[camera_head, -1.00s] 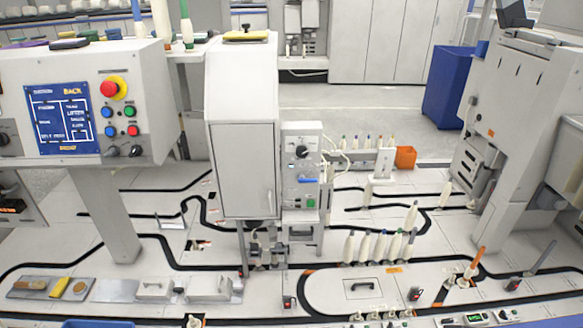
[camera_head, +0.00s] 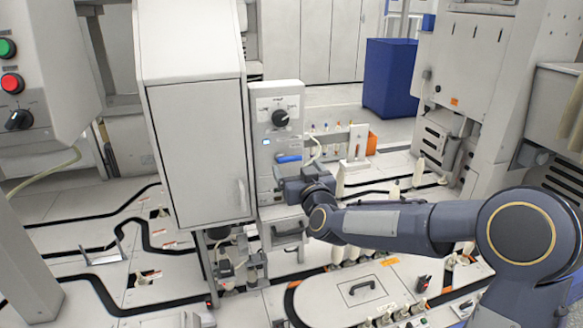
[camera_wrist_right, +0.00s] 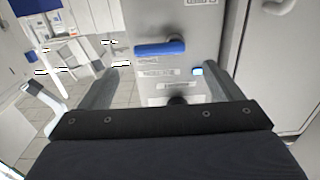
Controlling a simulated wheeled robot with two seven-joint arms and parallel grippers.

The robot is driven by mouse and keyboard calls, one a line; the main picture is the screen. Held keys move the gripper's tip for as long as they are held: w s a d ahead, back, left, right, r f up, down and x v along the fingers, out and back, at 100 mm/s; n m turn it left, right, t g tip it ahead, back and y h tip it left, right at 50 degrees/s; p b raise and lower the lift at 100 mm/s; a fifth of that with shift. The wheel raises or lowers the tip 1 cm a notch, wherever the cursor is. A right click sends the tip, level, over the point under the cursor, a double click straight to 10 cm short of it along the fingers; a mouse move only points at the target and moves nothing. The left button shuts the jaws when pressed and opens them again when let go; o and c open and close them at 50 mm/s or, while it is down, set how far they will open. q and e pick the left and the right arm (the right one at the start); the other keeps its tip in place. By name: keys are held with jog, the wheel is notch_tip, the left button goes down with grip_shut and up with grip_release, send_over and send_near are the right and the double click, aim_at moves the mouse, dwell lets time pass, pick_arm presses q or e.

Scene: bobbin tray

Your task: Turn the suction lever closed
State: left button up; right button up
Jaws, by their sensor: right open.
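The suction lever is a blue handle (camera_head: 289,158) on the front of a narrow light-grey control panel (camera_head: 276,103). It lies about level. The handle (camera_wrist_right: 160,48) also shows in the right wrist view, across the upper middle and seen upside down. My right gripper (camera_head: 287,185) is in front of the panel, just below the lever. In the wrist view its two fingers (camera_wrist_right: 163,72) are spread apart, with bare panel between them and the handle beyond their tips. No contact with the lever shows. My left gripper is not in view.
A black rotary knob (camera_head: 280,118) and a small lit blue button (camera_head: 267,141) sit above the lever. A tall grey cabinet (camera_head: 198,150) adjoins the panel on the left. Pale bobbins (camera_head: 419,172) and an orange box (camera_head: 371,143) stand to the right.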

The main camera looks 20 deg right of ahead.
aim_at(291, 158)
jog(key=shift+w, duration=2.8)
jog(key=c, duration=1)
jog(key=shift+o, duration=0.2)
